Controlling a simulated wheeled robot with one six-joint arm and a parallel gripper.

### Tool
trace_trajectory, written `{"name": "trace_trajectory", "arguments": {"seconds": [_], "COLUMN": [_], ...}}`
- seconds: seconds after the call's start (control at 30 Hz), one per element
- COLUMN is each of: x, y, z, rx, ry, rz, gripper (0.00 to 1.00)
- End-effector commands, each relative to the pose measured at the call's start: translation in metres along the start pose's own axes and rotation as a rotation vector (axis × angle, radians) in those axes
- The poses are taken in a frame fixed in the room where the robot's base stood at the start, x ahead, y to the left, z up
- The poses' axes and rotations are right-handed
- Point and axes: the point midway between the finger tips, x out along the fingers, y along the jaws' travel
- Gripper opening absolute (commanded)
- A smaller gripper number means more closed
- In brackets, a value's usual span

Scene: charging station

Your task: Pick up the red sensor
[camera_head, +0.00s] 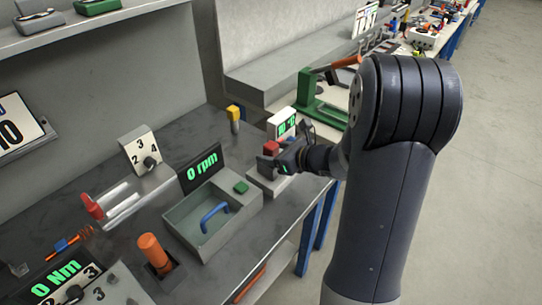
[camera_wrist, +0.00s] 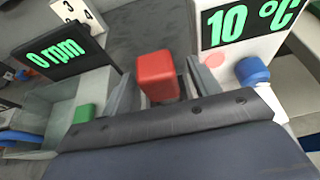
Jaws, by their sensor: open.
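The red sensor (camera_wrist: 156,75) is a red block with rounded edges, seen between my gripper's two fingers in the wrist view. In the head view the red sensor (camera_head: 271,147) shows small beside the temperature display. My gripper (camera_wrist: 160,88) is open, with one finger on each side of the sensor and a visible gap. In the head view my gripper (camera_head: 275,162) is at the sensor, partly covering it and its base. The sensor's lower part is hidden, and I cannot tell whether a finger touches it.
A temperature display (camera_wrist: 246,25) with a blue knob (camera_wrist: 252,71) stands close on the right. The rpm display (camera_head: 201,168) and a grey tray (camera_head: 185,222) with a green button (camera_head: 241,187) are to the left. A yellow-topped post (camera_head: 234,113) stands behind.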

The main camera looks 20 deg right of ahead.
Motion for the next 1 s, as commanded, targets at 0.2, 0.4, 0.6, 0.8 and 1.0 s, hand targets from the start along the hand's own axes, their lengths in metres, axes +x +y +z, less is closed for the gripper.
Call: {"name": "trace_trajectory", "arguments": {"seconds": [0.2,0.4,0.6,0.8,1.0], "x": [0.0095,0.0091,0.009,0.0089,0.0089], "y": [0.0003,0.0001,0.0001,0.0001,0.0], "z": [-0.0001,-0.0002,-0.0002,-0.0002,0.0], "rx": [0.001,0.001,0.001,0.001,0.0], "ry": [0.0,0.0,0.0,0.0,0.0], "rz": [0.0,0.0,0.0,0.0,0.0], "gripper": [0.58,0.52,0.36,0.2,0.09]}}
